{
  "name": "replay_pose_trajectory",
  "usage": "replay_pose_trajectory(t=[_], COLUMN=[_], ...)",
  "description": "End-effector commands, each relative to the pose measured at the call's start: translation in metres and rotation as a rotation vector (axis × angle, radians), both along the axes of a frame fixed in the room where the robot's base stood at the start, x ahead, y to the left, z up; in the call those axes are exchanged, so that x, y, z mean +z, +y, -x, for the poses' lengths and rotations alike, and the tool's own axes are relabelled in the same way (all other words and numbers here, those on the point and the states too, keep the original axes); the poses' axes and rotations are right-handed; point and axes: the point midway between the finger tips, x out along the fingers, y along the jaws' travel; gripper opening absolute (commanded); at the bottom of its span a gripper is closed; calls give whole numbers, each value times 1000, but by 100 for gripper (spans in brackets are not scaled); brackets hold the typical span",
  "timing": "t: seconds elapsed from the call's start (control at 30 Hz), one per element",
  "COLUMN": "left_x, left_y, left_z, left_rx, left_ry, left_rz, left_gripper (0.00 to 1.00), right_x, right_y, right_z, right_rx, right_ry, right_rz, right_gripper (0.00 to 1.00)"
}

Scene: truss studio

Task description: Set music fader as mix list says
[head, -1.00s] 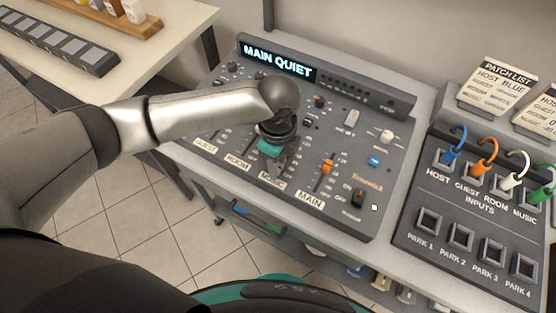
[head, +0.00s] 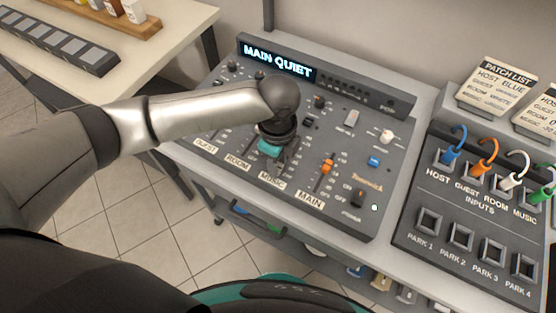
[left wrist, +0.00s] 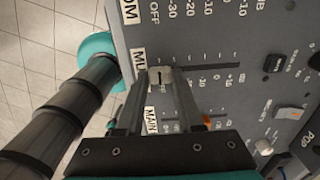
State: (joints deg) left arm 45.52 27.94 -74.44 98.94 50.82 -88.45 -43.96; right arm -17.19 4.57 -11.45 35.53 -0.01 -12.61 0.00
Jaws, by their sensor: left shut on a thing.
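The mixing desk (head: 230,110) stands on the table with a lit display (head: 277,60) reading "MAIN QUIET". My left gripper (head: 282,160) is over the music fader's slot, just above the "MUSIC" label (head: 271,183); it hides the fader cap in the head view. In the left wrist view, my left gripper (left wrist: 161,82) is shut on the pale music fader cap (left wrist: 160,73), near the label end of its slot (left wrist: 215,68). The main fader (head: 327,166) has an orange cap and is apart from my gripper. My right gripper is not in view.
A patch box (head: 410,240) with coloured plugs stands right of the desk. Behind it are a patch list card (head: 497,85) and another card (head: 543,112), cut off by the frame. The desk's right part, with a few knobs and switches, is clear of my arm.

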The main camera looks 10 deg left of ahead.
Motion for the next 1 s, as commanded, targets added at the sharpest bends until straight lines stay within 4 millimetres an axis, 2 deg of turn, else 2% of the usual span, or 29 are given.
replay_pose_trajectory(t=[0.27, 0.6, 0.87, 0.9, 1.0], left_x=[1, 1, 0, 0, 0], left_y=[0, -7, -7, -7, -7], left_z=[-1, -19, -20, -20, -20], left_rx=[0, 2, 1, 1, 1], left_ry=[0, -1, -1, -1, -1], left_rz=[-1, 0, 1, 1, 1], left_gripper=[0, 0, 0, 38, 50], right_x=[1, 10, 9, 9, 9], right_y=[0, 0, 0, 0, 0], right_z=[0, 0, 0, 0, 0], right_rx=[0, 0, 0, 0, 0], right_ry=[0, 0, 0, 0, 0], right_rz=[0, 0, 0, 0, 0], right_gripper=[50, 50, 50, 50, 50])
